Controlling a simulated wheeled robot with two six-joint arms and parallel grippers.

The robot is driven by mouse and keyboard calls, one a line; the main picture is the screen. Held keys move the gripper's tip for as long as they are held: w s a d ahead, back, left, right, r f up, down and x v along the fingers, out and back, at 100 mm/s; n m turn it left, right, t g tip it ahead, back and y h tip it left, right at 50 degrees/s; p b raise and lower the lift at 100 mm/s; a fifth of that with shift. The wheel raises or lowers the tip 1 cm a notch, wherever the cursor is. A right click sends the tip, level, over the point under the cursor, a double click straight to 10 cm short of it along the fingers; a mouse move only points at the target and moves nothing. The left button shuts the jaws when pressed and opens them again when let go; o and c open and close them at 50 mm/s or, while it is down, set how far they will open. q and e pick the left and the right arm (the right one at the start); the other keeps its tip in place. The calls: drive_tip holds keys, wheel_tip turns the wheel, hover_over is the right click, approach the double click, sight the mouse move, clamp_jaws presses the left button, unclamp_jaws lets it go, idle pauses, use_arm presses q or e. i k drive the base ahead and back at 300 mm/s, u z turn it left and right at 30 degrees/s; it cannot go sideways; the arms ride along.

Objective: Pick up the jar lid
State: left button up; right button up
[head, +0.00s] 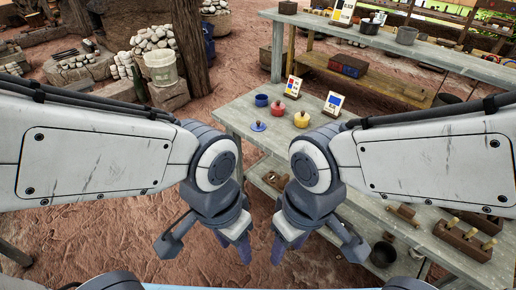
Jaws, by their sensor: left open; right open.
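A blue jar lid (258,126) with a small knob lies on the grey table (238,114), near its left edge. Behind it stands a small open blue jar (261,100). To the right are a red lidded jar (278,107) and a yellow lidded jar (301,120). My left gripper (235,248) and my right gripper (288,248) are open and empty. Both hang low in front of the table, pointing down, well apart from the lid.
Two small upright cards (334,103) stand behind the jars. The table top in front of the lid is partly hidden by my arms. A wooden block with pegs (467,238) and a dark pot (383,254) are at the lower right. A longer table (345,34) stands behind.

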sight(258, 126)
drive_tip(key=u, duration=1.1)
drive_tip(key=i, duration=1.6)
drive_tip(key=z, duration=1.2)
drive_tip(key=i, duration=0.65)
drive_tip(key=z, duration=0.7)
